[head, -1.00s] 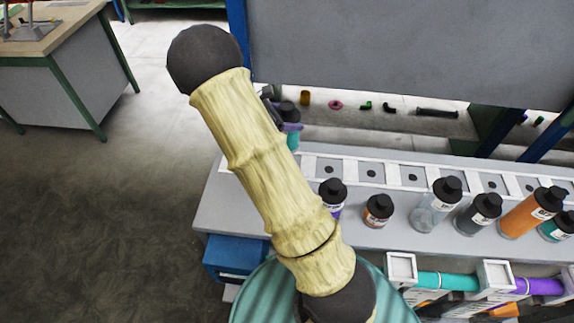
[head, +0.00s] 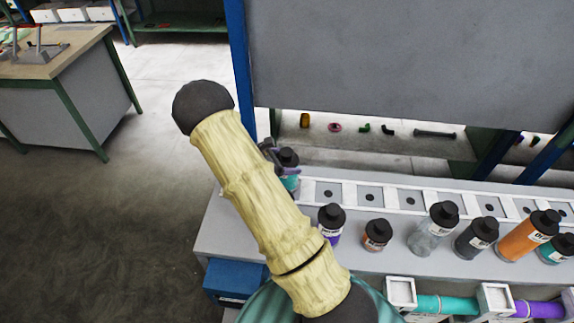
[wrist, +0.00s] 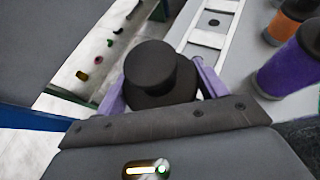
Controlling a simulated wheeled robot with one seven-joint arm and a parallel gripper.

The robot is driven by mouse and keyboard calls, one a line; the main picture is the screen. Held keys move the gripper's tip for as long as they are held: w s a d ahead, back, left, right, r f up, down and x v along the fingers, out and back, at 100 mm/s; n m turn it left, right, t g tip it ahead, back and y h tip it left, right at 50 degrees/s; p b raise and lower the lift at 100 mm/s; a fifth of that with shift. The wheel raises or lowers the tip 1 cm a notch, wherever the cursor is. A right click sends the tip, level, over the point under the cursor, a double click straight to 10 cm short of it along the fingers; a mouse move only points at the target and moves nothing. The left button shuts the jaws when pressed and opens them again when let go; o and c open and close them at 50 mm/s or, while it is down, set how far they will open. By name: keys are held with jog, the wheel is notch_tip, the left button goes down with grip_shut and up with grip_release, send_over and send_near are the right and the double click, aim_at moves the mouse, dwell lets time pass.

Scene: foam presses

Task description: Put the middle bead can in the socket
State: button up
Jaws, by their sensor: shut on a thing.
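My gripper (head: 284,174) is shut on a bead can (head: 289,159) with a black cap and a teal body. Its two purple fingers lie on either side of the cap in the wrist view (wrist: 160,90). The can is by the left end of a white-framed row of sockets (head: 371,197), each with a dark hole. My arm hides part of the gripper and that end of the row. The can's base is hidden, so I cannot tell whether it touches the bench. In the wrist view the black cap (wrist: 153,68) covers what is beneath it.
A purple can (head: 331,222), a small orange can (head: 376,235), a clear can (head: 434,230) and several others stand in front of the sockets. A grey panel (head: 410,60) rises behind. A blue box (head: 235,281) is at the bench's left end. Floor at left is clear.

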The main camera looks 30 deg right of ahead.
jog(key=shift+d+f, duration=0.1)
jog(key=shift+f, duration=1.1)
jog(key=shift+f, duration=0.2)
jog(key=o, duration=1.6)
jog(key=shift+c, duration=0.2)
jog(key=shift+r, duration=0.1)
